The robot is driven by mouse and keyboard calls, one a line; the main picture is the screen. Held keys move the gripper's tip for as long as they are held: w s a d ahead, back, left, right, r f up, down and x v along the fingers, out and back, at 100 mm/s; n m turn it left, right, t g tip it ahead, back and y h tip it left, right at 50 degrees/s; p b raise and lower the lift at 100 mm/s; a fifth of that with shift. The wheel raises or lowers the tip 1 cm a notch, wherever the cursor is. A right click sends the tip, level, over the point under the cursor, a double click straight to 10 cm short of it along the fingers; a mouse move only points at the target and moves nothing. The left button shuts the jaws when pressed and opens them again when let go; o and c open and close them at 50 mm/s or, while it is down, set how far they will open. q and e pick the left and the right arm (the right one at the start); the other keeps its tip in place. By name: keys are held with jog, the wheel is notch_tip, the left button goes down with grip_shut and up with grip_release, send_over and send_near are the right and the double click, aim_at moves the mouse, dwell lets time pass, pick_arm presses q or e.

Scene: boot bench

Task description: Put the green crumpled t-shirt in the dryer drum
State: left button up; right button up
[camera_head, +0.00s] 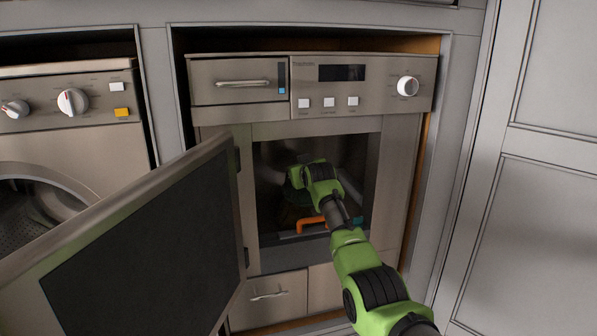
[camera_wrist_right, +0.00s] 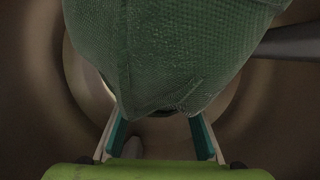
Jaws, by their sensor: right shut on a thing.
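The dryer (camera_head: 385,104) stands at the centre of the head view with its door (camera_head: 140,240) swung open to the left. My right arm reaches through the opening into the dark dryer drum (camera_head: 350,150). In the right wrist view, the green crumpled t-shirt (camera_wrist_right: 175,50) fills the upper middle, hanging in front of my right gripper (camera_wrist_right: 160,125). The gripper is shut on the t-shirt, with a finger on either side of its lower end. The drum wall (camera_wrist_right: 35,90) surrounds them. In the head view the fingertips and most of the shirt are hard to make out.
A washer (camera_head: 70,100) with a round opening stands at the left, partly behind the open door. An orange piece (camera_head: 312,224) shows low in the dryer opening, close to my arm. Grey cabinet panels (camera_head: 540,200) stand at the right.

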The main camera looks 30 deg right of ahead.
jog(key=shift+f+b, duration=1.8)
jog(key=shift+f, duration=1.85)
jog(key=o, duration=1.3)
